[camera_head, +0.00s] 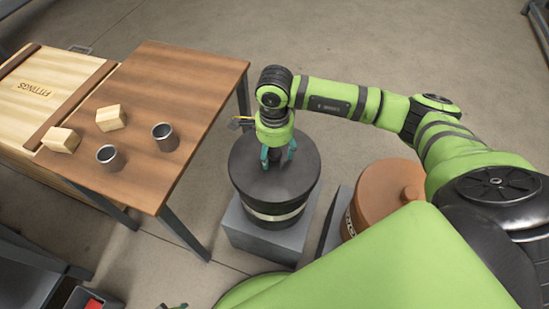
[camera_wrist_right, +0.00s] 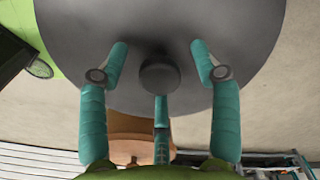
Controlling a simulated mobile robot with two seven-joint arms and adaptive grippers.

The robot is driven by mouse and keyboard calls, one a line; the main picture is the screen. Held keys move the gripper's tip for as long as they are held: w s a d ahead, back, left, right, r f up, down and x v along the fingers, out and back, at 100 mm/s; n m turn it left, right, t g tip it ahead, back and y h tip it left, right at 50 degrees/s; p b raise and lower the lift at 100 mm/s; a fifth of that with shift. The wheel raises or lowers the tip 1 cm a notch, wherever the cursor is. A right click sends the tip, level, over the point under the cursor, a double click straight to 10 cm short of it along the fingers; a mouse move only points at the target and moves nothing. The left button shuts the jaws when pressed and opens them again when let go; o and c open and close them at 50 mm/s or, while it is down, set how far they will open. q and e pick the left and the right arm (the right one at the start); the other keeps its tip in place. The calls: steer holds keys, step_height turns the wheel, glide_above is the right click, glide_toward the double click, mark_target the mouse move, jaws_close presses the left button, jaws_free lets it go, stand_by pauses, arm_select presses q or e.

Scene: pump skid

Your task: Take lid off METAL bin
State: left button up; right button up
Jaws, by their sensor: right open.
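A dark bin with a wide black lid (camera_head: 296,171) stands on a grey block, with a pale band around its body (camera_head: 275,214). I cannot read a METAL label on it. My right gripper (camera_head: 278,158) points down over the lid, its teal fingers open. In the right wrist view the grey-looking lid (camera_wrist_right: 160,25) fills the top, and its round knob (camera_wrist_right: 160,76) sits between the spread fingers of the gripper (camera_wrist_right: 160,62). No finger clearly touches the knob.
A terracotta bin (camera_head: 385,190) with a knobbed lid and partly hidden lettering stands right of the dark bin, partly behind my arm. Floor beyond is clear.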

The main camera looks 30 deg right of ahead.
jaws_close()
stand_by(0.3)
